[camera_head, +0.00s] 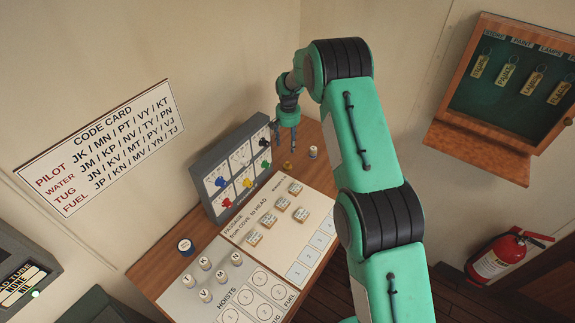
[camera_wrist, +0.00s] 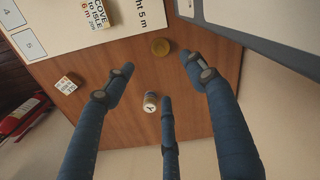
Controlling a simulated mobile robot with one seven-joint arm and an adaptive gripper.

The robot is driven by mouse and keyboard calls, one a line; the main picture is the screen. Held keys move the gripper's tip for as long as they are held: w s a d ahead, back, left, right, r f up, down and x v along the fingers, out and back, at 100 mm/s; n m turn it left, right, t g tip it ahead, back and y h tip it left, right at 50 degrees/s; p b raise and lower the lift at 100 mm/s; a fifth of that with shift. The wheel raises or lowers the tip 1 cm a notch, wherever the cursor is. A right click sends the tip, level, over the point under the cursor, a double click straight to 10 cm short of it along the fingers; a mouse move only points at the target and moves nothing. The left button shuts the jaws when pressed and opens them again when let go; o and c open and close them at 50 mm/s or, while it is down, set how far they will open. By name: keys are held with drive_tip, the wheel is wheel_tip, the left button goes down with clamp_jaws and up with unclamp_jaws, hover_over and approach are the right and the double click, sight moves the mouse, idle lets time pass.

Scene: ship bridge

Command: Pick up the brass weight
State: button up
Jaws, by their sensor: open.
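The brass weight (camera_head: 288,165) is a small brass-coloured round piece on the wooden desk, just beyond the passage sheet. In the wrist view the brass weight (camera_wrist: 160,46) shows as a flat disc from above, near the sheet's edge. My gripper (camera_head: 287,137) hangs over the desk above the weight, pointing down. In the wrist view my gripper (camera_wrist: 158,68) has its blue fingers spread wide, with nothing between them. The weight appears between the two outer fingertips, towards the top of the picture, and is not touched.
A small labelled cylinder (camera_head: 312,152) stands close to the weight; the cylinder (camera_wrist: 150,102) also shows beside one finger. The grey switch panel (camera_head: 238,168) rises at the left. The passage sheet (camera_head: 262,222) holds several tiles. Bare wood surrounds the weight.

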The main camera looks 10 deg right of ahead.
sight(287, 163)
drive_tip(key=shift+w+f, duration=0.1)
drive_tip(key=shift+f, duration=0.35)
drive_tip(key=shift+f, duration=0.15)
drive_tip(key=shift+f+p, duration=0.45)
drive_tip(key=shift+f, duration=3.7)
drive_tip(key=shift+f, duration=0.1)
drive_tip(key=shift+a+f+p, duration=0.1)
drive_tip(key=shift+f+p, duration=0.5)
drive_tip(key=shift+f, duration=1.85)
clamp_jaws()
drive_tip(key=shift+r, duration=0.1)
